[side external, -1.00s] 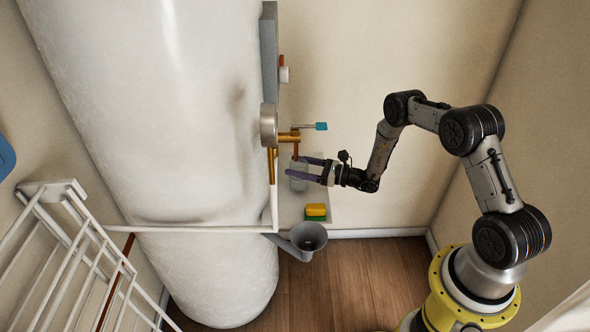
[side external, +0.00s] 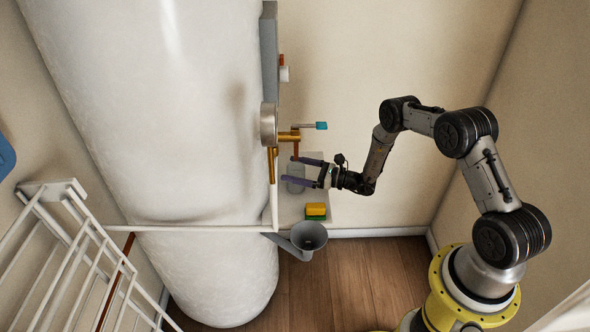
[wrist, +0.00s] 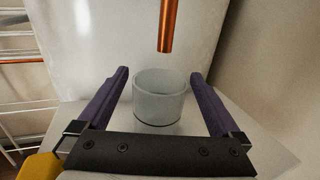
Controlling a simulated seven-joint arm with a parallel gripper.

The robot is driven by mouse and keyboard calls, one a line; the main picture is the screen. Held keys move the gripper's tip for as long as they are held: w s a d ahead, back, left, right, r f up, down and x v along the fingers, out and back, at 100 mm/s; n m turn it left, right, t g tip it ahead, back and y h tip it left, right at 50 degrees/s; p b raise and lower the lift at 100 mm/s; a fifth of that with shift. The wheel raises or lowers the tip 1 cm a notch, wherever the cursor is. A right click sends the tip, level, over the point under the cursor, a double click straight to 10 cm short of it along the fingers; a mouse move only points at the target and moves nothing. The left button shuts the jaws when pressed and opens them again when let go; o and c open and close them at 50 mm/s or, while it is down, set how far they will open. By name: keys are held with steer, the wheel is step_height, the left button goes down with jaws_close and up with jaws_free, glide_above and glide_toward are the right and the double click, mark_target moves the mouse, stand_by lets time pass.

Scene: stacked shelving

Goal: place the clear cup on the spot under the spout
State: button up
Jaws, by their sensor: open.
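The clear cup (wrist: 159,100) stands upright on the pale shelf (wrist: 245,118), between the spread fingers of my gripper (wrist: 161,84). Gaps show on both sides of the cup, so neither finger touches it. The copper spout (wrist: 167,25) hangs above and slightly behind the cup in the wrist view. In the side view, my gripper (side external: 304,171) reaches in from the right with its purple fingers open around the cup (side external: 296,180), which is faint there. The spout (side external: 295,148) comes down from a brass tap just above the fingers. The spot itself cannot be made out.
A yellow and green sponge (side external: 316,211) lies on the shelf near its front edge. A grey funnel (side external: 309,237) sticks out below. The large white tank (side external: 170,150) stands close on the left. A blue-handled valve (side external: 320,126) sits above the gripper.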

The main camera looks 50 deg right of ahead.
steer(key=v, duration=1.2)
steer(key=a+r+n+g+y, duration=0.6)
steer(key=a+r+n+g, duration=0.35)
steer(key=r, duration=0.55)
steer(key=s+a+r+n+g+h, duration=0.2)
steer(key=s+a+r+n+g, duration=0.3)
steer(key=s+a+r+n, duration=0.35)
steer(key=s+d+r+n+t+h, duration=0.2)
steer(key=s+r+n+h, duration=0.2)
steer(key=s, duration=0.6)
steer(key=s+d+r+n+t+h, duration=0.2)
steer(key=s+r+n+h, duration=0.3)
steer(key=s+n+h, duration=0.3)
steer(key=shift+s+d+r+n, duration=0.25)
steer(key=shift+s+n, duration=0.05)
steer(key=shift+s, duration=0.8)
